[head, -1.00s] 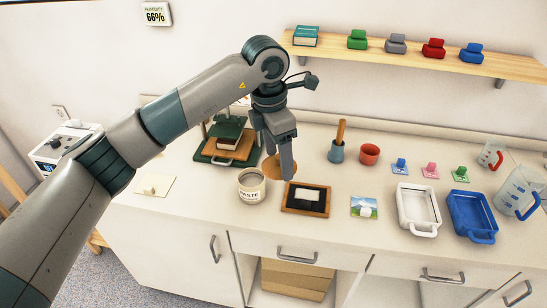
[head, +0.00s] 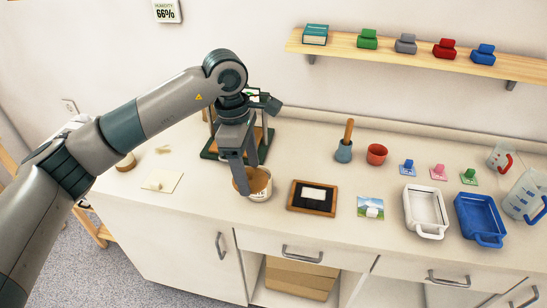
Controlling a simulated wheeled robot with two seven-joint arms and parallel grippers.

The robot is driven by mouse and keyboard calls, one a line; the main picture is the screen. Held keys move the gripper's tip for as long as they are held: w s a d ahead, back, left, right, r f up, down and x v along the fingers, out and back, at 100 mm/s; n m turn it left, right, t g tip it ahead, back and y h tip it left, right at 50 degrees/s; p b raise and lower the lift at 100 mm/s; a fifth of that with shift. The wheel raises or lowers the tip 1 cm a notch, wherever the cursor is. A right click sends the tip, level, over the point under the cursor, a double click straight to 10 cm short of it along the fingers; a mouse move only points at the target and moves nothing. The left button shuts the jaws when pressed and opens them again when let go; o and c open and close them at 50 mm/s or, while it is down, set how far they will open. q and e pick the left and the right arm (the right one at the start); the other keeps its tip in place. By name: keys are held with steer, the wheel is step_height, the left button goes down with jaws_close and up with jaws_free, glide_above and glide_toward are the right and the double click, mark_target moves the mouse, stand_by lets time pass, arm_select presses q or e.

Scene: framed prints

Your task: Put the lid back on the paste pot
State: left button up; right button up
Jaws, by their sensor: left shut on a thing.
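The paste pot (head: 261,196) is a short white jar on the counter, left of the framed print. My left gripper (head: 243,188) is over the pot, pointing down, its fingers at the pot's left side and mouth. It is shut on the lid (head: 261,180), a round brown disc. The lid is over the pot's mouth and looks tilted; the fingers hide part of both. I cannot tell whether the lid touches the rim. My right gripper is not in view.
A wooden-framed dark panel (head: 312,197) lies just right of the pot. A green press (head: 211,150) stands behind my gripper. A white tray (head: 424,229) and a blue tray (head: 480,237) are at the right. The counter's front edge is close below the pot.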

arm_select(q)
steer(key=s+a+f+m, duration=0.2)
steer(key=s+a+m, duration=0.4)
steer(key=a, duration=0.3)
steer(key=s+a+f+m+g+y, duration=0.1)
steer(key=s+a+f+m, duration=0.1)
steer(key=s+a+m, duration=0.5)
steer(key=a+m, duration=0.2)
steer(key=a, duration=0.1)
steer(key=shift+s+a+f, duration=0.15)
steer(key=shift+a+f, duration=0.15)
steer(key=shift+f, duration=0.05)
steer(key=shift+a, duration=0.1)
